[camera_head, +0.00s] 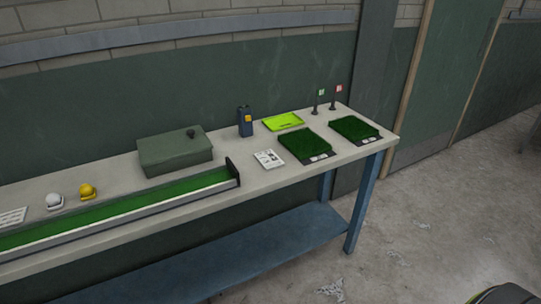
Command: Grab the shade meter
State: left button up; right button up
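A small dark blue upright device with a yellow face (245,122) stands near the back of the table, right of the green box. It looks like a handheld meter, but I cannot read any marking that confirms it is the shade meter. It stands apart from the things around it. Neither of my grippers is in view.
The pale table (226,205) also holds a green box with a knob (175,155), a long green channel (120,212), a yellow-green tray (283,121), a white card (269,158), two turf samples (304,145) (354,130), and two small flags. Open floor (420,230) lies right.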

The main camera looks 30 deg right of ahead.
aim_at(245, 128)
jog(key=i+l+z, duration=0.15)
jog(key=z, duration=0.25)
jog(key=i+l+z, duration=0.15)
jog(key=z, duration=0.2)
jog(key=i+z, duration=0.25)
jog(key=z, duration=0.15)
jog(key=i+z, duration=0.2)
jog(key=z, duration=0.15)
